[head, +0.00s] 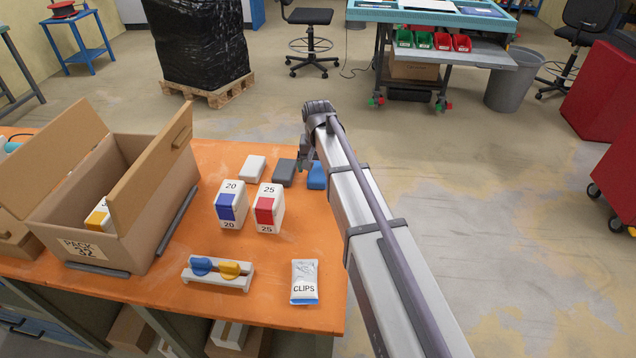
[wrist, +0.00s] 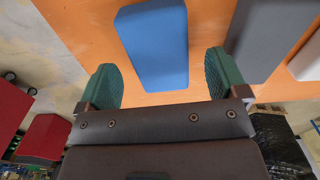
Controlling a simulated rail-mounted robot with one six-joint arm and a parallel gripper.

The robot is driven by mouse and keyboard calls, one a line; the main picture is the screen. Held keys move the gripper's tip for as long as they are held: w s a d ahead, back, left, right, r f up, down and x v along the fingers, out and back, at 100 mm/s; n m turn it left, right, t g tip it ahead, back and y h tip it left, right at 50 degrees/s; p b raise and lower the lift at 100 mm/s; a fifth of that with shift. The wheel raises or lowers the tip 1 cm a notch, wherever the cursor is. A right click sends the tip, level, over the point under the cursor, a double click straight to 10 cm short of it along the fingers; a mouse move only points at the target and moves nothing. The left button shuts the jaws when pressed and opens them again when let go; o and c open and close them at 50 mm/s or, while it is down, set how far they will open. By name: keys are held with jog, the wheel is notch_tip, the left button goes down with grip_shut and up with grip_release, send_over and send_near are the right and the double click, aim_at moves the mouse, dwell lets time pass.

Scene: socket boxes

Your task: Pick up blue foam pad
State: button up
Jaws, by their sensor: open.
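The blue foam pad (head: 317,175) lies on the orange table near its right edge, partly hidden by my arm in the head view. In the wrist view the blue pad (wrist: 155,45) is a rounded blue block just beyond and between the two green fingertips. My gripper (wrist: 163,80) is open, with one finger on each side of the pad's near end, and nothing is clamped. In the head view my gripper (head: 308,155) is at the far side of the pad, mostly hidden behind my arm.
A dark grey pad (head: 284,173) lies close beside the blue one, and a white pad (head: 252,169) is further left. Boxes marked 20 (head: 230,205) and 25 (head: 267,208) stand nearer. An open carton (head: 120,225) is at left. A clips packet (head: 304,282) lies in front.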

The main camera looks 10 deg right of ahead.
notch_tip(320, 180, down, 3)
jog(key=shift+r+b, duration=0.1)
jog(key=shift+b, duration=0.5)
jog(key=shift+r, duration=0.2)
jog(key=c, duration=1)
